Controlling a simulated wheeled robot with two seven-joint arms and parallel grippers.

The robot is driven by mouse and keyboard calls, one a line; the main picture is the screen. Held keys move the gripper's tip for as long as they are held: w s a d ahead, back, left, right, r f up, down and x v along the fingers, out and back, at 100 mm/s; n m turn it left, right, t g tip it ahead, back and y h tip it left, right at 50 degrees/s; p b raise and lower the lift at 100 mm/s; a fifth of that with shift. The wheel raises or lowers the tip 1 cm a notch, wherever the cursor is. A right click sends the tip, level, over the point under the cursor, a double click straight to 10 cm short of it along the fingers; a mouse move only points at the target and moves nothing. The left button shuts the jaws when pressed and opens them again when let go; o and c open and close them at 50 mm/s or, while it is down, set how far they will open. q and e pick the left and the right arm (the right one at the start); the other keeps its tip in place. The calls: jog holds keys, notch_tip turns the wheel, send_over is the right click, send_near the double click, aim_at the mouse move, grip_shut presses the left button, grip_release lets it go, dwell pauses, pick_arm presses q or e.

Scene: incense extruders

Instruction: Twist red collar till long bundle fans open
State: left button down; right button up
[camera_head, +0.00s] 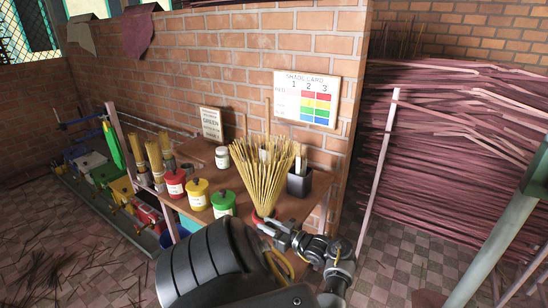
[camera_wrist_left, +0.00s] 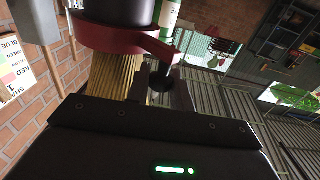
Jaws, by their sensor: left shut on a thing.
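The long bundle of tan sticks (camera_head: 262,178) stands on the worktable, its tops spread wide in a fan and its foot narrow. The red collar (camera_head: 261,217) sits around its base, partly hidden by my left gripper (camera_head: 277,229). In the left wrist view the red collar (camera_wrist_left: 112,36) shows as a ring with a lever arm, beside a dark cylinder and the sticks (camera_wrist_left: 112,76). My left gripper (camera_wrist_left: 165,85) is shut on the collar's lever. My right gripper is not in view.
Red, yellow and green lidded pots (camera_head: 198,193) stand left of the bundle. A dark holder (camera_head: 299,183) stands close on its right, and a white jar (camera_head: 222,157) behind. Shorter bundles (camera_head: 154,155) stand farther left. A shade card (camera_head: 306,99) hangs on the brick wall.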

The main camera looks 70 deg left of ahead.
pick_arm(q)
jog(key=shift+r, duration=0.1)
jog(key=shift+w, duration=0.15)
jog(key=c, duration=1.3)
grip_release()
jog(key=shift+o, duration=0.2)
